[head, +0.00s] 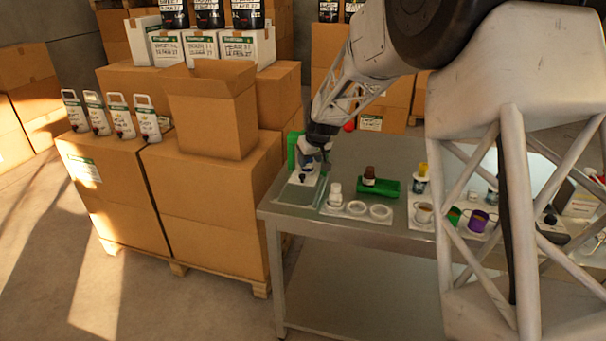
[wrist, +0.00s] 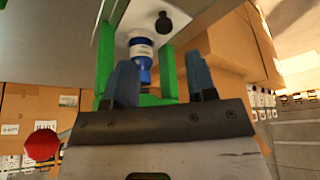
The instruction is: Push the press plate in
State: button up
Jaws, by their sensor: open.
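My gripper (head: 308,160) is over the left end of the metal table, at a green press-like stand (head: 293,148). In the wrist view my gripper (wrist: 161,62) has its two blue-grey fingers apart. The green frame (wrist: 166,70) shows beyond and between the fingers, with a white and blue cylinder (wrist: 141,52) inside it. I cannot tell whether the fingers touch the frame. A black round knob (wrist: 163,22) shows beyond them. I cannot clearly make out the press plate; my gripper hides part of the stand in the head view.
Stacked cardboard boxes (head: 210,205) stand close on the left. A red ball (wrist: 42,147) shows in the wrist view.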

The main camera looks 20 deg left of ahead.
aim_at(303, 175)
jog(key=shift+w+a+f, duration=0.3)
jog(key=shift+a+f, duration=0.1)
jog(key=shift+a, duration=0.2)
jog(key=shift+f, duration=0.15)
jog(key=shift+x, duration=3.75)
jog(key=shift+a, duration=0.1)
grip_shut()
jog(key=shift+w, duration=0.15)
